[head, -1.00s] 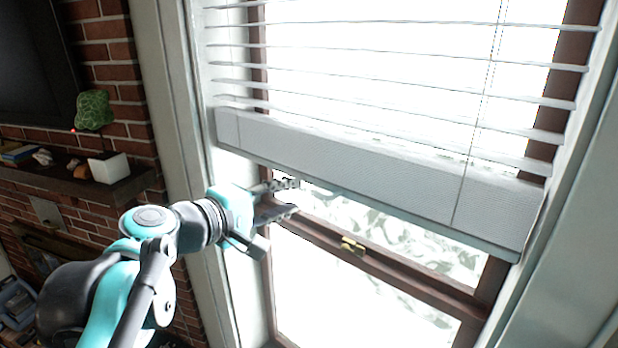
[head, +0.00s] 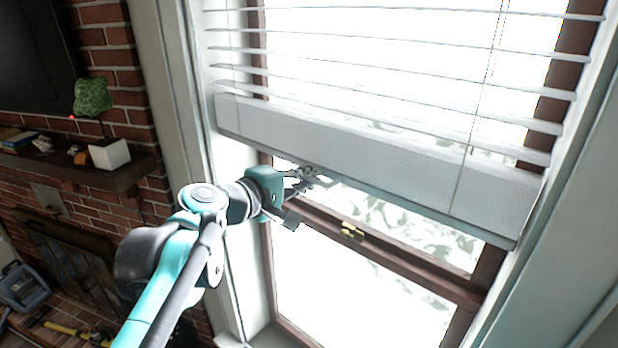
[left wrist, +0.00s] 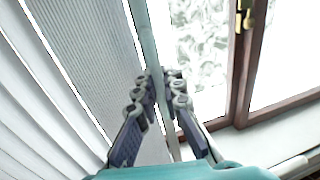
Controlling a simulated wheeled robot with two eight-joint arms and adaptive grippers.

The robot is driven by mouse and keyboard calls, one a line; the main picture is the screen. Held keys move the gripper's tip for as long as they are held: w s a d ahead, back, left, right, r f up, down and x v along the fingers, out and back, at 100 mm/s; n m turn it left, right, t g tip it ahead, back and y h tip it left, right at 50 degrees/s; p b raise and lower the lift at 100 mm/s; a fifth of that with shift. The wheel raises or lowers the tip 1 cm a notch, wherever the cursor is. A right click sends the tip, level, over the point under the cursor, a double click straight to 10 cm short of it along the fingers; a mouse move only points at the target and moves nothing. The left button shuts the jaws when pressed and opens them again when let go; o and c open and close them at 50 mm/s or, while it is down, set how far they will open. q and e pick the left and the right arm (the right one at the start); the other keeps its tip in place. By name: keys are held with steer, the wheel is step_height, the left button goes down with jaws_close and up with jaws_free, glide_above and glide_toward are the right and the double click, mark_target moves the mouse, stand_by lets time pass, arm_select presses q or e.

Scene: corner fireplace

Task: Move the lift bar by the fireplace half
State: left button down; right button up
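The lift bar (head: 370,165) is the wide pale bottom rail of the white blind, hanging across the upper part of the window in the head view. It slants down to the right because of the view. In the left wrist view the lift bar (left wrist: 90,55) runs upright, with a thin grey-green lower edge. My left gripper (head: 310,178) is at that lower edge, left of its middle. In the left wrist view the left gripper's fingers (left wrist: 165,85) lie on both sides of the edge and close in on it. My right gripper is not in view.
A brown window frame with a brass latch (head: 351,231) lies below the bar. White trim stands at both sides. A brick wall with a mantel shelf (head: 80,176), green lamp (head: 92,97) and white box (head: 109,154) is at the left.

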arm_select(q)
step_height(320, 180, down, 50)
steer(key=b, duration=3.1)
steer(key=c, duration=1.6)
jaws_free()
steer(key=v, duration=1.2)
